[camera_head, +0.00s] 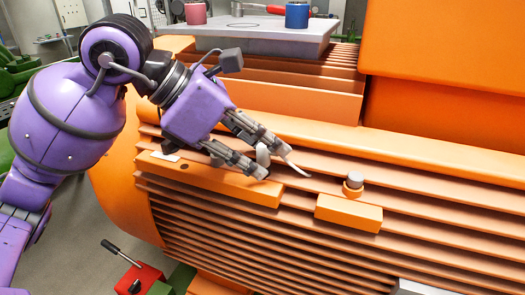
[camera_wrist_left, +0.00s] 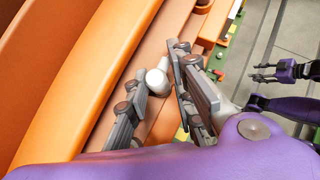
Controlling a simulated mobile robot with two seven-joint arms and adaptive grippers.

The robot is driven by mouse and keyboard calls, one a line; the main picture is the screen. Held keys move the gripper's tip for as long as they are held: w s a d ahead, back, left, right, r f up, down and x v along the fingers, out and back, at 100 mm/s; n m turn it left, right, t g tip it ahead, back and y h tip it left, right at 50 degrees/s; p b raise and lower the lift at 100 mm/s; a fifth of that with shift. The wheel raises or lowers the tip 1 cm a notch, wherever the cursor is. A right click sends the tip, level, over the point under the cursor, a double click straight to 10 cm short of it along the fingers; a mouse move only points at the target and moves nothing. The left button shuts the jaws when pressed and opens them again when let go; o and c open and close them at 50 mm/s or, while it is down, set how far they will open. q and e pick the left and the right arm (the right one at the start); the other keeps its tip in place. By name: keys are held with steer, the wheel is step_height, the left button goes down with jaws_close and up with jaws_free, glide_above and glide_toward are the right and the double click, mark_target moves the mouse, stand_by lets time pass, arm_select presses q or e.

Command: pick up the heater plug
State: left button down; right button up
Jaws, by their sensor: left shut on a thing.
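My left gripper (camera_head: 276,161) reaches in from the left over the orange ribbed casing. Its fingers are shut on a pale grey, round-headed piece, which looks like the heater plug (camera_head: 263,155). In the left wrist view the plug (camera_wrist_left: 157,80) sits between the two fingers of the left gripper (camera_wrist_left: 160,64). The fingers hide part of it, and I cannot tell whether it is clear of the casing. My right gripper (camera_wrist_left: 267,73) shows at the right of the left wrist view, far from the plug, with its fingers apart and empty.
A grey-capped plug (camera_head: 354,181) stands by a small orange block (camera_head: 348,213) on the casing (camera_head: 440,190). A longer orange block (camera_head: 205,178) lies under my left gripper.

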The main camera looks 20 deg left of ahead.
arm_select(q)
steer(key=shift+w+a+r, duration=0.1)
steer(key=shift+w+r, duration=0.1)
steer(key=shift+r, duration=0.35)
steer(key=r, duration=0.2)
steer(key=shift+s+a+r, duration=0.15)
steer(key=shift+s+r, duration=0.1)
steer(key=shift+r, duration=0.1)
steer(key=s+a+r+b, duration=0.1)
steer(key=s+a+r, duration=0.2)
steer(key=s+r, duration=0.6)
steer(key=shift+s, duration=2.2)
steer(key=shift+a, duration=0.1)
